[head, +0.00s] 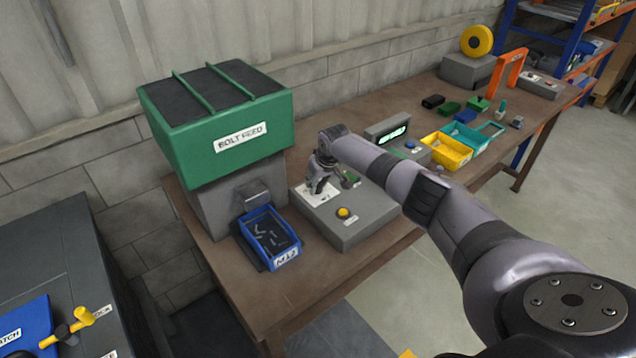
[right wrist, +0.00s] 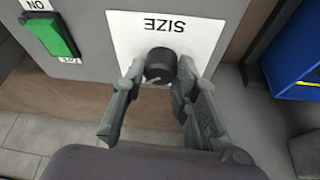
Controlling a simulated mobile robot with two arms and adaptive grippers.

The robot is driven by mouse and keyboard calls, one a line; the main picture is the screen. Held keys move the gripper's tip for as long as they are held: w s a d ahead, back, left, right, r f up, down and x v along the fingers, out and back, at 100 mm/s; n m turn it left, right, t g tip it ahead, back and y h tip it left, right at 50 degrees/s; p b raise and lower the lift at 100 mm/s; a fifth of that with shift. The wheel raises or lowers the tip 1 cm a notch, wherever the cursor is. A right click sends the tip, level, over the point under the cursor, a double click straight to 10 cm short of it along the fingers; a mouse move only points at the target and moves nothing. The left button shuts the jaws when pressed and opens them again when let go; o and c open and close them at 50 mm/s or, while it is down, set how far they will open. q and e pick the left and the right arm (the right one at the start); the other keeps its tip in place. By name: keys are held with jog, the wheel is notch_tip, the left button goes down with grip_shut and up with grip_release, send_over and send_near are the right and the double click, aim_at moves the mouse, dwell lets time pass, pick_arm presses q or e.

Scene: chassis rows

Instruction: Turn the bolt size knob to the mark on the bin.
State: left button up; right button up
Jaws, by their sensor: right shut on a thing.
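The size knob (right wrist: 160,66) is a round black knob on a white plate marked SIZE (right wrist: 200,22), on top of a grey control box (head: 352,229). My right gripper (head: 322,187) reaches down over that plate. In the right wrist view its two fingers (right wrist: 160,72) are closed against the knob's sides. A small light mark shows on the knob's near side; the plate's size marks cannot be read. The blue bin (head: 249,248) stands below the bolt feeder, with dark bolts inside and a front label (head: 287,257) that seems to read M12. My left gripper is out of view.
The green bolt feeder (head: 225,137) stands left of the control box. The box carries a yellow button (head: 343,213) and a green ON switch (right wrist: 50,35). A lit display (head: 393,134), yellow tray (head: 446,152) and teal tray (head: 466,139) stand farther along the bench.

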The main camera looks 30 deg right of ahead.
grip_shut()
jog(key=shift+d+f+n+b, duration=0.1)
jog(key=shift+f+n+b, duration=0.1)
jog(key=shift+n+b, duration=0.65)
jog(key=n+y+b, duration=0.1)
jog(key=n+b, duration=0.2)
jog(key=b, duration=0.2)
jog(key=n+y+b, duration=0.2)
jog(key=n+b, duration=0.1)
jog(key=b, duration=0.1)
jog(key=shift+d+n+g+b, duration=0.1)
jog(key=shift+n+g+b, duration=0.2)
jog(key=shift+n+b, duration=0.1)
jog(key=shift+r+n+g+y+b, duration=0.25)
jog(key=shift+n+b, duration=0.5)
jog(key=shift+b, duration=0.4)
jog(key=o, duration=0.7)
grip_release()
